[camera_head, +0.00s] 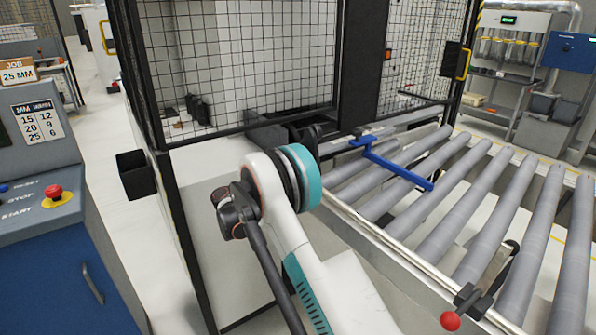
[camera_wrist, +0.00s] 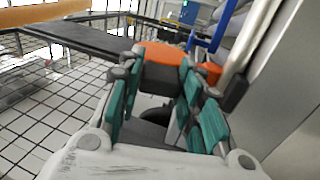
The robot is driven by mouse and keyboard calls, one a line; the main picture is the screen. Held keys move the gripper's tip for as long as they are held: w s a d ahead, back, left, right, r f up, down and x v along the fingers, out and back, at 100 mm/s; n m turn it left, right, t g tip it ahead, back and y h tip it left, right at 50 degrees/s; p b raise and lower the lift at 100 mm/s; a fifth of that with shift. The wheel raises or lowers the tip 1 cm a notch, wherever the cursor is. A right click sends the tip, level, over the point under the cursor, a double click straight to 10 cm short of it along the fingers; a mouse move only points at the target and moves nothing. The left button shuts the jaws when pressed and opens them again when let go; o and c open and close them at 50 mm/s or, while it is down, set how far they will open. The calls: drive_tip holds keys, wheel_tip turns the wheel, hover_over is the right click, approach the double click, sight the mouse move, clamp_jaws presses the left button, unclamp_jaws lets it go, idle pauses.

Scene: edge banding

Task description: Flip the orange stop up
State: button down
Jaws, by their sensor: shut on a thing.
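The orange stop (camera_wrist: 160,53) shows in the wrist view between the fingertips of my gripper (camera_wrist: 162,66). My gripper's teal-padded fingers stand either side of it and are shut on it. More orange (camera_wrist: 211,71) shows just right of the right finger, beside a dark block. A long flat black bar (camera_wrist: 85,38) runs from the stop area toward the upper left; I cannot tell how it joins the stop. In the head view, my arm hides the stop and the gripper.
The roller conveyor (camera_head: 480,205) fills the right side of the head view, with a blue bar (camera_head: 398,172) across its rollers. A black-framed mesh fence (camera_head: 235,65) stands behind my arm. A red-knobbed lever (camera_head: 450,321) sits at the conveyor's near edge. A control console (camera_head: 40,180) stands left.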

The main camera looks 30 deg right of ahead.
drive_tip(key=shift+a+f+h+b, duration=0.25)
drive_tip(key=shift+f+h+b, duration=0.2)
drive_tip(key=shift+h, duration=0.15)
drive_tip(key=c, duration=1.1)
unclamp_jaws()
drive_tip(key=v, duration=1.2)
drive_tip(key=shift+s, duration=0.1)
